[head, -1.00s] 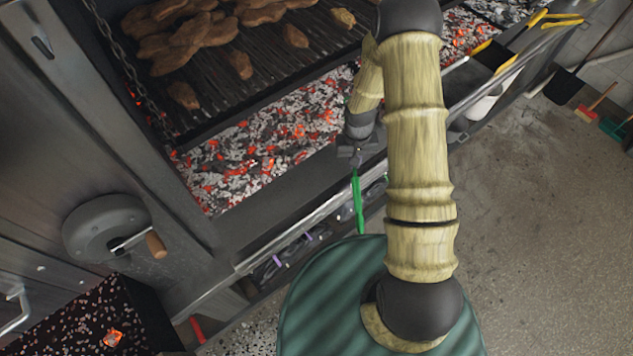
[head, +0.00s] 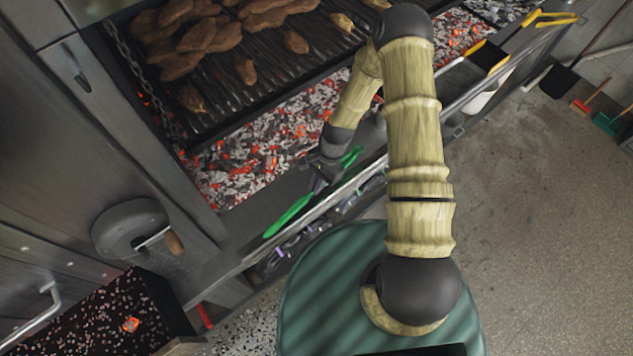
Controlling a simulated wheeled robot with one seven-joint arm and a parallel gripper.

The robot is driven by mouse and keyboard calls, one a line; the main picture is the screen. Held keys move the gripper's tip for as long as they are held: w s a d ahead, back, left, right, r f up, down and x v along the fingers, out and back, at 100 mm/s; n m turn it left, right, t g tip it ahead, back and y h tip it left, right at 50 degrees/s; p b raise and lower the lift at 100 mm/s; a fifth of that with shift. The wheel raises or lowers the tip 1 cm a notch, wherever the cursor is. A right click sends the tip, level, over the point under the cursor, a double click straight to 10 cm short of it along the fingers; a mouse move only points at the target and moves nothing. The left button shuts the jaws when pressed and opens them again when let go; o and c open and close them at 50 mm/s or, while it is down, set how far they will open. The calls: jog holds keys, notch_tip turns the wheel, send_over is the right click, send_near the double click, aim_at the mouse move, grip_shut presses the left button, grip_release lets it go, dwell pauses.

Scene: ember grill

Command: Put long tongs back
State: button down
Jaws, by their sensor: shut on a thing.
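The long green tongs (head: 288,217) lie in my gripper (head: 321,179), which is shut on them. They slant from the lower left, by the grill's front ledge, up to the right behind the gripper, where another green part shows. They appear at the front ledge, just in front of the ember bed; whether they touch the ledge I cannot tell. The fingertips are small and partly hidden by the wrist.
The front rail (head: 300,228) runs diagonally, with several purple-ended utensils below it. Hot embers (head: 240,168) and the grate with meat (head: 255,60) lie behind. A crank wheel (head: 128,228) is at left. Open floor (head: 530,230) is at right.

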jog(key=shift+f, duration=0.15)
jog(key=shift+f+b, duration=1.6)
jog(key=shift+f, duration=0.5)
jog(key=c, duration=0.5)
grip_release()
jog(key=shift+o, duration=0.3)
jog(key=o, duration=0.3)
